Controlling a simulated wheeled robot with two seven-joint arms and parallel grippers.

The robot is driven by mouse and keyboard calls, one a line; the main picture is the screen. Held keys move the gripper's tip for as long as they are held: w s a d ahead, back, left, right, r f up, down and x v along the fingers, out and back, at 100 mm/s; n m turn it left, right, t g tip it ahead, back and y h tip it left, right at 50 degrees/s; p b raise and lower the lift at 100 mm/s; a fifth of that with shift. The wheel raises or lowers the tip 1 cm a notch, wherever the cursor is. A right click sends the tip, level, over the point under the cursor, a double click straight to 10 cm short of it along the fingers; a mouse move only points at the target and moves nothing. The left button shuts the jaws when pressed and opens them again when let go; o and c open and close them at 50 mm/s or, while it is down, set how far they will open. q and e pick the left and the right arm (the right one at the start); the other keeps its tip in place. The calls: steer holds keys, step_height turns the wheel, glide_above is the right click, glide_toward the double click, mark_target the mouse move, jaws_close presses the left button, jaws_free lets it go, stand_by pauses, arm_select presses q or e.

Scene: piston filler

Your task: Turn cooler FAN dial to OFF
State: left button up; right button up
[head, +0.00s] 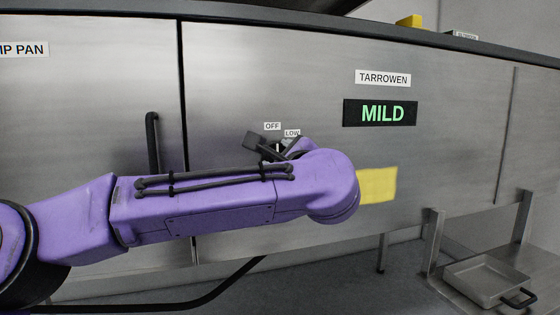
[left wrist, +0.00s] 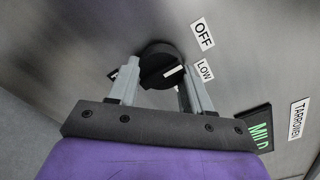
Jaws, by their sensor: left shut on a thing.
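The black round FAN dial (left wrist: 160,58) is on the steel cabinet front, with a white pointer line on it. In the left wrist view the line points toward the LOW label (left wrist: 204,70); the OFF label (left wrist: 202,34) is beyond it. My left gripper (left wrist: 160,84) has one finger on each side of the dial and is shut on it. In the head view my left gripper (head: 272,147) is at the panel below the OFF label (head: 272,126) and the LOW label (head: 292,133), and my arm hides most of the dial. My right gripper is not in view.
A green MILD display (head: 380,113) sits below a TARROWEN label (head: 383,78). A yellow note (head: 377,186) is on the panel right of my wrist. A black vertical handle (head: 152,143) stands out behind my forearm. A pan (head: 487,279) rests on a low shelf at the right.

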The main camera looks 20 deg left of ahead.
arm_select(q)
steer(key=o, duration=1)
steer(key=shift+o, duration=0.2)
steer(key=shift+s, duration=0.1)
steer(key=b+v, duration=0.2)
steer(key=v, duration=0.8)
steer(key=shift+d, duration=0.2)
steer(key=shift+s, duration=0.15)
